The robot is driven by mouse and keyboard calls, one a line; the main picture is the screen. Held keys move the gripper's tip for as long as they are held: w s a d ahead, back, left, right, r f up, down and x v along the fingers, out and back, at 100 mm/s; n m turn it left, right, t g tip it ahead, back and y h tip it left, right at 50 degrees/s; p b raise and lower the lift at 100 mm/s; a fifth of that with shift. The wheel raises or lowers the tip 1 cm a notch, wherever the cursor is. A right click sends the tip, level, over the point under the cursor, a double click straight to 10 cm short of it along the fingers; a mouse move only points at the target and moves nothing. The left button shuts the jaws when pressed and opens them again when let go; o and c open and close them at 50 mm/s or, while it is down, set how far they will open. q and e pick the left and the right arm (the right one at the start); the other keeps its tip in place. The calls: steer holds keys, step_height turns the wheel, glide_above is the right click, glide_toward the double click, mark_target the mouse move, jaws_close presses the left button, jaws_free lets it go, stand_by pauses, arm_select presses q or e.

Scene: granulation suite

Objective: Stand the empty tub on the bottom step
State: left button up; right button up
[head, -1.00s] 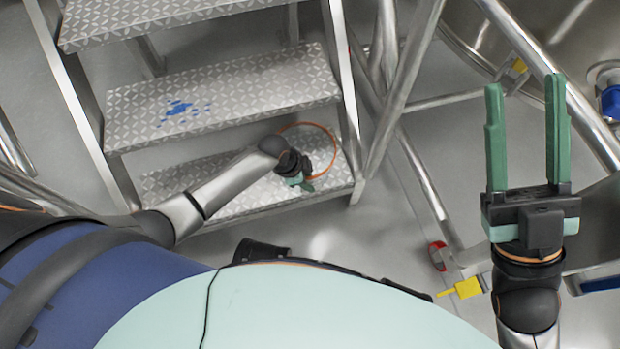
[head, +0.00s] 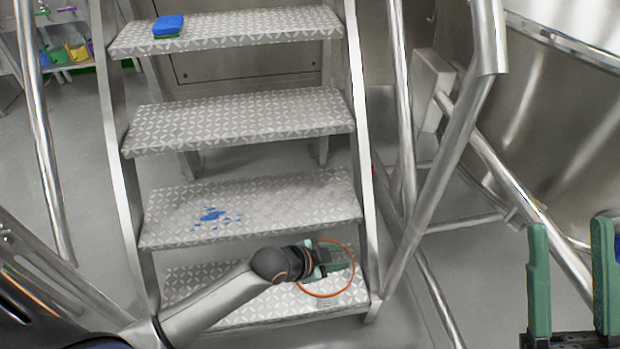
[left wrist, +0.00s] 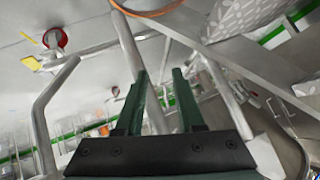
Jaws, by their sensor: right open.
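A thin orange ring (head: 325,296), apparently the rim of a see-through tub, shows at the right end of the bottom step (head: 240,313). The tub's walls and contents are hard to make out. Part of the orange rim also shows at the top edge of the left wrist view (left wrist: 150,10). My left gripper (head: 340,256) is over the bottom step, overlapping the ring in the head view. In the left wrist view its fingers (left wrist: 158,74) stand apart with nothing between them. My right gripper (head: 570,222) is open and empty at the lower right.
Blue splashes (head: 212,215) mark the step above the bottom one. A blue sponge-like block (head: 168,26) lies on the top visible step. Metal rails (head: 366,170) flank the steps. A large steel vessel (head: 570,100) stands at the right.

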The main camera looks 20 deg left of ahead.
arm_select(q)
step_height(320, 180, up, 23)
steer(key=s+n+t+h, duration=0.2)
steer(key=t+h, duration=0.2)
steer(key=t, duration=0.5)
steer(key=s+r+m+t+h, duration=0.1)
steer(key=s+r+t+h, duration=0.1)
steer(key=s+r, duration=0.4)
steer(key=s+r+m+t+h, duration=0.1)
steer(key=s+r+h, duration=0.3)
steer(key=r, duration=0.7)
steer(key=shift+s+a+r+m+t, duration=0.4)
steer(key=shift+s+t, duration=0.4)
steer(key=shift+s, duration=0.15)
